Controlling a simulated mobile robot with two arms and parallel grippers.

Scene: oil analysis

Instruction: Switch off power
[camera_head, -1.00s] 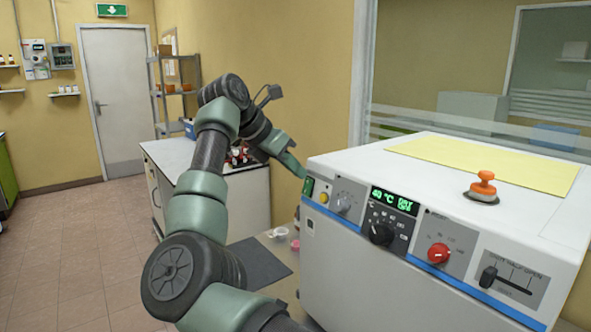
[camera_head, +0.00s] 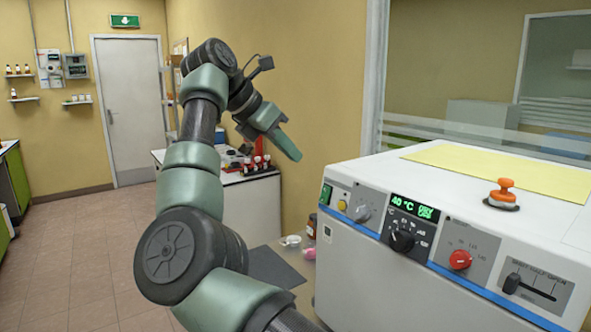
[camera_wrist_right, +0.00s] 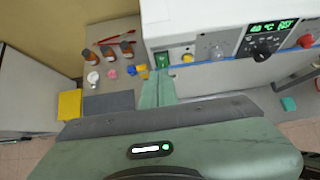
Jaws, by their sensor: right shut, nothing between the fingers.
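The white machine (camera_head: 345,262) stands at the right with a control panel along its upper front. A green power switch (camera_head: 326,194) is at the panel's left end; it also shows in the right wrist view (camera_wrist_right: 161,60). The display (camera_head: 414,206) is lit green and reads 40 °C. My right gripper (camera_head: 291,150) is shut and empty, apart from the panel, up and to the left of the switch. In the right wrist view its fingers (camera_wrist_right: 158,88) point toward the switch end of the panel. My left gripper is not in view.
The panel also has a yellow button (camera_head: 342,205), a black dial (camera_head: 402,240), a red knob (camera_head: 460,259) and a slider (camera_head: 511,283). An orange knob (camera_head: 502,192) is on top beside a yellow sheet (camera_head: 520,170). Brown bottles (camera_wrist_right: 126,50) stand on the bench behind.

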